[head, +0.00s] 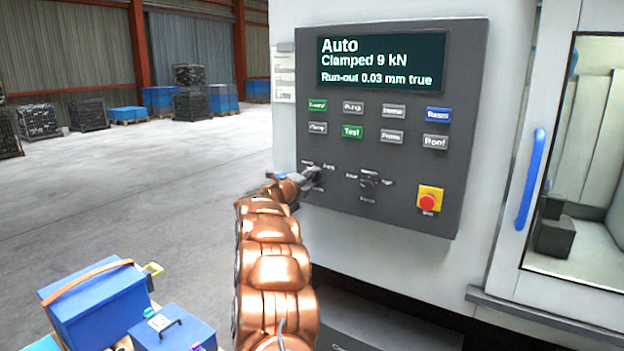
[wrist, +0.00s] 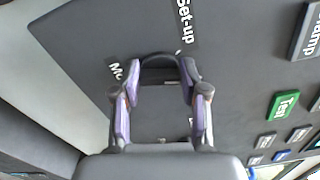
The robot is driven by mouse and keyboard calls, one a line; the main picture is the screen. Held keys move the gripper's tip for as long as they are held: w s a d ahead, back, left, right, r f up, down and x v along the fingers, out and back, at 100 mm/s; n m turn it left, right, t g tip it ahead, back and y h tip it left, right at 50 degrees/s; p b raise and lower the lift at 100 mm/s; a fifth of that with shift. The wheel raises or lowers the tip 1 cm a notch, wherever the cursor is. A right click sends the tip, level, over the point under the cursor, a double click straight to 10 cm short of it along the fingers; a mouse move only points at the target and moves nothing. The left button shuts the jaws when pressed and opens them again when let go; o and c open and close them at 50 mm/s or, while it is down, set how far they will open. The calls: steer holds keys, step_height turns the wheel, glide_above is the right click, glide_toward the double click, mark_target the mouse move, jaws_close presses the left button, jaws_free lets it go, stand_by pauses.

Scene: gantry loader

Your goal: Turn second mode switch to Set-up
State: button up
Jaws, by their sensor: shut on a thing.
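A dark panel (head: 400,60) on the machine front carries two rotary switches low down. My gripper (head: 308,179) is at the left switch, largely covering it in the head view. In the wrist view my gripper (wrist: 160,100) has its two fingers on either side of the dark round knob (wrist: 158,60), shut on it. A "Set-up" label (wrist: 186,20) is beside this knob, and a partly hidden label starting "Mo" (wrist: 115,70) is near the left finger. Where the knob points is unclear. The other switch (head: 368,182) stands free to the right. The display (head: 380,62) reads "Auto".
Several push buttons, including a green Test button (head: 352,132), sit above the switches. A red emergency stop (head: 430,199) is at lower right. A blue door handle (head: 530,180) is further right. Blue boxes (head: 97,300) stand at lower left. Open floor is to the left.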

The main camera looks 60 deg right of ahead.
steer(key=shift+n, duration=0.4)
steer(key=n+p, duration=0.4)
steer(key=p, duration=0.1)
steer(key=shift+r, duration=0.1)
steer(key=shift+f+n+p, duration=0.2)
steer(key=shift+n+p, duration=0.75)
steer(key=shift+n, duration=0.15)
steer(key=shift+f+n+p, duration=0.15)
steer(key=shift+n+p, duration=0.8)
steer(key=shift+n, duration=0.15)
steer(key=shift+f, duration=0.1)
steer(key=o, duration=1.1)
steer(key=shift+o, duration=0.2)
